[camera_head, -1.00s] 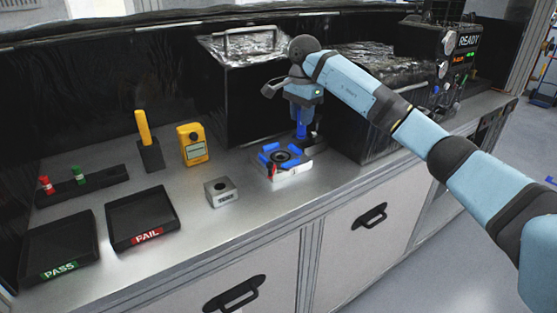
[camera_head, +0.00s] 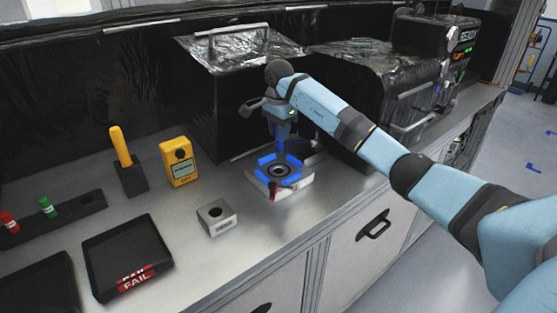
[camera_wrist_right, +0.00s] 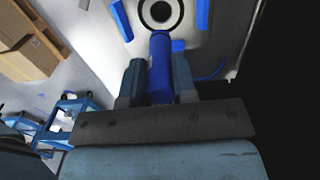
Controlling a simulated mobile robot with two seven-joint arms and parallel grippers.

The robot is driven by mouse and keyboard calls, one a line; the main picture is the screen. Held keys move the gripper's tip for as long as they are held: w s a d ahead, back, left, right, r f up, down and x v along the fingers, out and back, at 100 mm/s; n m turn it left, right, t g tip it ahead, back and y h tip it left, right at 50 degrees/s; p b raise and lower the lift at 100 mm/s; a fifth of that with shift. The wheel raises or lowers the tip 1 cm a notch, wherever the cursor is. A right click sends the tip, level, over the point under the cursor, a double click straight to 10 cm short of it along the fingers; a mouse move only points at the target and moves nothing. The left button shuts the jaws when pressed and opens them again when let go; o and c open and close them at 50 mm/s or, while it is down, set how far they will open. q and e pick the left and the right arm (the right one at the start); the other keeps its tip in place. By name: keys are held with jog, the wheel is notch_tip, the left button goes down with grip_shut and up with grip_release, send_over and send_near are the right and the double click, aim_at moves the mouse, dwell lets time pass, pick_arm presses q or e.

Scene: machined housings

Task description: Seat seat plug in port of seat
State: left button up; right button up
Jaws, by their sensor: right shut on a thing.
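My right gripper (camera_head: 280,138) is shut on the blue seat plug (camera_wrist_right: 160,65), a smooth cylinder that points away from the wrist in the right wrist view. The seat (camera_head: 293,189) is a white block with blue corner pieces on the bench. Its port (camera_head: 279,170) is a dark round hole with a pale ring, and it also shows at the top of the right wrist view (camera_wrist_right: 160,12). The gripper is above and just behind the port in the head view. The plug's tip appears apart from the port, though the gap is hard to judge. My left gripper is not in view.
A metal block (camera_head: 217,222) with a hole, a yellow meter (camera_head: 180,163) and the FAIL tray (camera_head: 104,290) lie to the left. A foil-topped black box (camera_head: 215,100) stands close behind the seat. The bench's front edge is near.

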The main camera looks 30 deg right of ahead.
aim_at(279, 151)
notch_tip(279, 151, down, 6)
jog(key=shift+w+r+p, duration=0.1)
jog(key=shift+p, duration=0.25)
notch_tip(279, 151, down, 4)
jog(key=shift+f+p, duration=0.25)
jog(key=shift+p, duration=0.1)
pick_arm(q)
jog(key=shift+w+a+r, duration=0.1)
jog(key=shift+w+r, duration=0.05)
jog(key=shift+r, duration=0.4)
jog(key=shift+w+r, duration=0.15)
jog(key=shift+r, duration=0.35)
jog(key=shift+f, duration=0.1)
pick_arm(e)
jog(key=shift+f, duration=0.2)
jog(key=o, duration=0.9)
jog(key=shift+r, duration=0.1)
jog(key=shift+a+r, duration=0.1)
